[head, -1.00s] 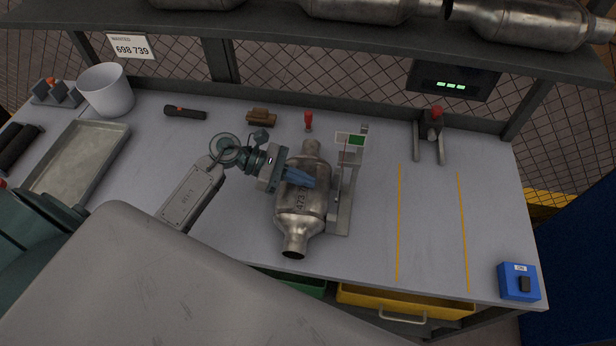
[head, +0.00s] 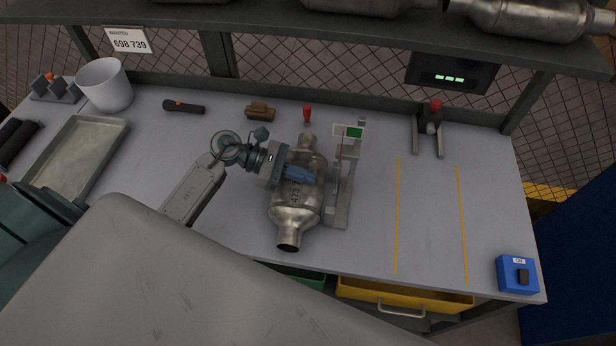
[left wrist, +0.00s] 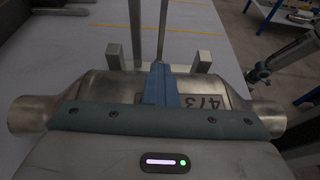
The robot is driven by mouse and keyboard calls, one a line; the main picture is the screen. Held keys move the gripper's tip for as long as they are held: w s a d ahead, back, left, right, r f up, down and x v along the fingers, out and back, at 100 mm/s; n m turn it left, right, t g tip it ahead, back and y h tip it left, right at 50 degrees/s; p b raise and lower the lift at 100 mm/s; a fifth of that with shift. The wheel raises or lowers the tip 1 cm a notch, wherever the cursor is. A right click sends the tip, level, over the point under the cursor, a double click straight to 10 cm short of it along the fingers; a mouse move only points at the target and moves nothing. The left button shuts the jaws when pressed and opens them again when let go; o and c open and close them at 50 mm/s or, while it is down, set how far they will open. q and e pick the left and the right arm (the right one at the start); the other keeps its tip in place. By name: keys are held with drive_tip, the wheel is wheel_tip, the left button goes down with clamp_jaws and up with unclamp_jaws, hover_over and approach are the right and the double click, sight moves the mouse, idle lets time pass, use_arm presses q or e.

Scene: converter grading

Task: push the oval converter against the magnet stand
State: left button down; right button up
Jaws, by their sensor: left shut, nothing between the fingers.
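The oval converter (head: 292,215) is a metal can with a narrow neck at each end and a number marked on it. It lies on the bench just left of the magnet stand (head: 338,205). In the left wrist view, the converter (left wrist: 98,88) spans the picture, with the stand's uprights (left wrist: 136,30) beyond it. I cannot tell whether the two touch. My left gripper (head: 314,175) is shut and empty, its blue fingers over the converter's body. The fingers also show in the left wrist view (left wrist: 161,85), hiding part of the converter. My right gripper is out of view.
A red-topped fork stand (head: 430,130) and yellow lines (head: 398,215) are to the right, with clear bench between. A blue switch box (head: 517,274) sits at the front right corner. A tray (head: 88,160) and white bin (head: 107,86) are left. A shelf overhangs the back.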

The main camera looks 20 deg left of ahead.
sight(283, 179)
use_arm(q)
drive_tip(key=a+b, duration=0.1)
drive_tip(key=a, duration=0.1)
drive_tip(key=s+a+f+b, duration=0.1)
drive_tip(key=a+b, duration=0.1)
drive_tip(key=a, duration=0.1)
drive_tip(key=shift+s+a+f, duration=0.25)
drive_tip(key=shift+s+a, duration=0.05)
drive_tip(key=shift+s, duration=0.1)
drive_tip(key=shift+a+r, duration=0.2)
drive_tip(key=shift+a, duration=0.2)
drive_tip(key=shift+r, duration=0.1)
drive_tip(key=shift+a+r, duration=0.15)
drive_tip(key=shift+r, duration=0.45)
drive_tip(key=shift+w+a, duration=0.1)
drive_tip(key=shift+w, duration=0.05)
drive_tip(key=shift+w+a+f+b, duration=0.1)
drive_tip(key=shift+f+b, duration=0.05)
drive_tip(key=shift+b, duration=0.45)
drive_tip(key=s+a+b, duration=0.2)
drive_tip(key=s+a, duration=0.1)
drive_tip(key=a, duration=0.8)
drive_tip(key=shift+s+r, duration=0.25)
drive_tip(key=shift+r, duration=0.15)
